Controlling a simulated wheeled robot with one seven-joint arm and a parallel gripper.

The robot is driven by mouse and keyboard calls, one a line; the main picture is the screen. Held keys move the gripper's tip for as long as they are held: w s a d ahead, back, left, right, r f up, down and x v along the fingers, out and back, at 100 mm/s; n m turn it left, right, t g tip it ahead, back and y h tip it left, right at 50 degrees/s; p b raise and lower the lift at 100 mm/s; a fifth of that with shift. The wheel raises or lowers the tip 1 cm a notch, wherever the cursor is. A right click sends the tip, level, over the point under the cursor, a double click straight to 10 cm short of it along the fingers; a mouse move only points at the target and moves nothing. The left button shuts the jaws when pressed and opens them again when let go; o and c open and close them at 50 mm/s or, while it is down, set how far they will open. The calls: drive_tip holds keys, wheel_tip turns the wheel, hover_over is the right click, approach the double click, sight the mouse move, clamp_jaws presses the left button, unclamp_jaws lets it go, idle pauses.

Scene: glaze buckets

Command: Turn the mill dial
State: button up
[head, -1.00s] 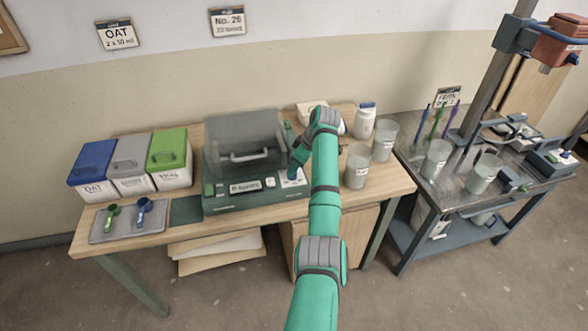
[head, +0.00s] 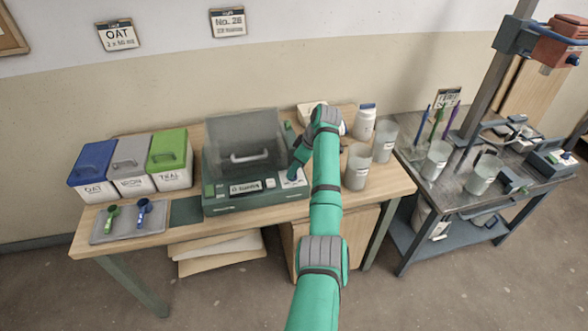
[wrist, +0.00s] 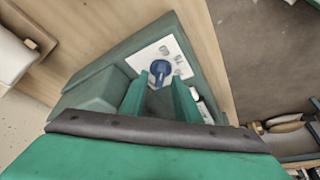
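The mill (head: 238,160) is a dark green machine with a clear lid and a grey handle, on the wooden table. Its dial (wrist: 160,68) shows in the wrist view as a blue knob on a white plate with small marks. My gripper (wrist: 160,84) is at the dial, with one green finger on each side of the knob's lower part. A gap shows between the fingers, and I cannot tell whether they touch the knob. In the head view my gripper (head: 294,174) is over the mill's right front corner and hides most of the dial.
Blue, grey and green lidded bins (head: 132,165) stand left of the mill, behind a tray (head: 128,225) with two scoops. Clear buckets (head: 357,167) and a white jar (head: 364,122) stand close to the right of my arm. A metal cart (head: 480,190) is further right.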

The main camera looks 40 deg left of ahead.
drive_tip(key=v, duration=1)
drive_tip(key=shift+r, duration=0.15)
